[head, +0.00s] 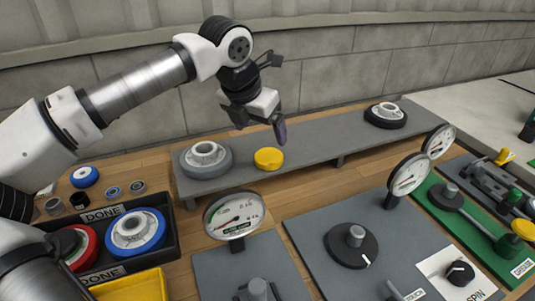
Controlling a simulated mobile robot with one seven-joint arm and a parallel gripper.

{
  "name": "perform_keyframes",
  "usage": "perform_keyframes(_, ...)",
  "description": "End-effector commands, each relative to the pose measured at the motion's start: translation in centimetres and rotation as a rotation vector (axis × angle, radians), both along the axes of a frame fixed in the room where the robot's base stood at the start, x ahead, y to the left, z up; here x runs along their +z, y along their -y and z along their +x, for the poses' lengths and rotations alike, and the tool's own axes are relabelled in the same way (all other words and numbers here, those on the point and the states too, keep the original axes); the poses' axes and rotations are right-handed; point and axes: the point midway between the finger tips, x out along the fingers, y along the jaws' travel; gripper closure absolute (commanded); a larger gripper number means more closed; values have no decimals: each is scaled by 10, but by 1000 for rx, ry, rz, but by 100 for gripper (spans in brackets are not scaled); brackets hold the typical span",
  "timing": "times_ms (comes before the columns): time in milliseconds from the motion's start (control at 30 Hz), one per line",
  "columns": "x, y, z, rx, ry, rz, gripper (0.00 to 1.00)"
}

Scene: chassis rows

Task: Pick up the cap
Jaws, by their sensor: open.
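A yellow round cap (269,158) lies on the long grey raised shelf (325,134) at the back of the bench. To its left on the shelf is a grey wheel with a pale hub (206,159). My gripper (262,134) hangs from the arm just above and behind the cap in the picture, with its fingers pointing down. The jaws are open and nothing shows between them. One dark fingertip appears close to the cap's upper right; I cannot tell the exact gap.
Dial gauges (234,216) rise in front of the shelf. A black tray (177,236) with red and blue wheels and a yellow bin (133,286) are at lower left. The shelf's middle is clear.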

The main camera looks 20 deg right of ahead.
Motion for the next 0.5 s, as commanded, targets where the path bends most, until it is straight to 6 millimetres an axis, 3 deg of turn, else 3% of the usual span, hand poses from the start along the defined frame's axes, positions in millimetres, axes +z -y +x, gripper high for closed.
perform_keyframes(133,-25,9,5,-2,-2,0,12)
perform_keyframes(500,-58,18,11,-2,-3,0,12)
